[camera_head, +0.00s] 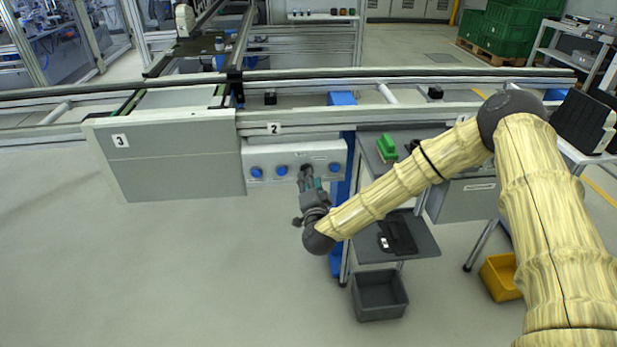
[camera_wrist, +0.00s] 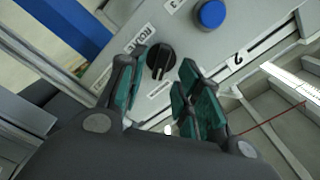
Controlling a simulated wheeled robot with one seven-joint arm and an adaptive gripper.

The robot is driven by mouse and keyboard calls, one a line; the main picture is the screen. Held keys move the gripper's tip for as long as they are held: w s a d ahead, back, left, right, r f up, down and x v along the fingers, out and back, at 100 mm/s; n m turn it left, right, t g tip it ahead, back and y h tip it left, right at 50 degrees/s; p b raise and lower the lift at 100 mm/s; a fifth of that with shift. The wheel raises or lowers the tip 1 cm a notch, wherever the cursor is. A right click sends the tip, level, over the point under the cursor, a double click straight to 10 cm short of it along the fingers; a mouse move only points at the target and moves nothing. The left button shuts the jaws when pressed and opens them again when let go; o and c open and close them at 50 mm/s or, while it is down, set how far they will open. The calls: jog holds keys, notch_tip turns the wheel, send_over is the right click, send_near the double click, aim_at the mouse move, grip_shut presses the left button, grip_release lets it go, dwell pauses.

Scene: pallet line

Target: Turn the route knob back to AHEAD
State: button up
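The route knob (camera_wrist: 160,58) is a round black knob with a raised grip bar, on a light grey panel (camera_head: 318,155). In the wrist view a label partly reading ROUTE (camera_wrist: 132,42) sits beside it, with smaller labels whose text I cannot read. My gripper (camera_wrist: 163,68) points at the panel, its green-padded fingers apart on either side of the knob with visible gaps. I cannot tell how deep the fingertips reach. In the head view my gripper (camera_head: 307,176) is in front of the panel and largely hides the knob.
A large grey board (camera_head: 170,160) marked 3 is to the left. A small table with a green object (camera_head: 387,146) stands right. A grey bin (camera_head: 379,296) is below; open floor lies left.

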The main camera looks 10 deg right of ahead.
jog(key=shift+w, duration=1.05)
jog(key=shift+c, duration=0.4)
grip_shut()
jog(key=n, duration=0.6)
jog(key=n+p, duration=0.1)
jog(key=n, duration=0.4)
jog(key=shift+a+n+p, duration=0.2)
jog(key=shift+n+p, duration=0.1)
jog(key=shift+n, duration=0.1)
